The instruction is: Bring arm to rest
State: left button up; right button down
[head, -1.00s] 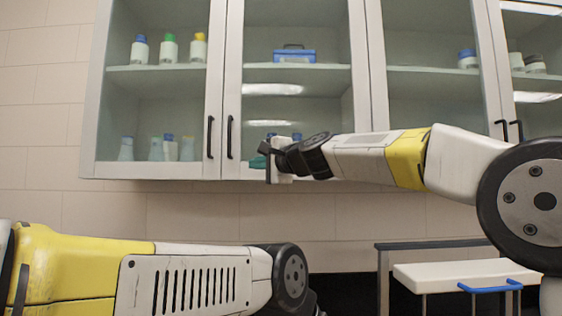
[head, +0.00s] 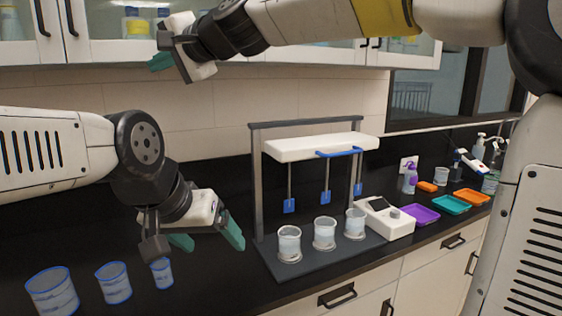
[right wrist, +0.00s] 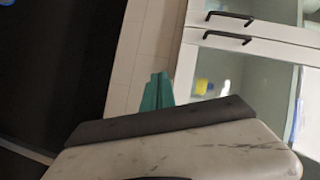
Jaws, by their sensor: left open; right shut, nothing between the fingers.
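My left gripper (head: 208,241) hangs over the black counter with its teal fingers spread apart and nothing between them. It is to the right of three blue-rimmed beakers and left of the stand. My right gripper (head: 160,62) is raised high at the upper left, in front of the wall cabinets, shut and empty. Its teal fingers also show pressed together in the right wrist view (right wrist: 157,91), with tiled wall and cabinet doors beyond them. Its arm crosses the top of the head view from the right.
Three blue-rimmed beakers (head: 114,284) stand at the lower left. A white device (head: 385,218) and purple (head: 419,215), teal (head: 451,204) and orange (head: 471,197) trays are to the right. Wall cabinets (head: 100,52) hang above.

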jog(key=s+d+f+n+h, duration=0.1)
jog(key=s+d+f+h, duration=0.15)
jog(key=d+f, duration=0.65)
jog(key=s+d+f+n+h, duration=0.1)
jog(key=s+d+f+h, duration=0.15)
jog(key=d+f, duration=0.7)
jog(key=s+d+f+n+h, duration=0.1)
jog(key=s+d+f+h, duration=0.2)
jog(key=d, duration=1.1)
jog(key=s+d+f+g+h, duration=0.2)
jog(key=s+d+f+h, duration=0.1)
jog(key=s+d+f, duration=0.3)
notch_tip(320, 180, down, 3)
jog(key=shift+s+d+r, duration=0.1)
jog(key=shift+s+d, duration=0.2)
jog(key=shift+d, duration=0.85)
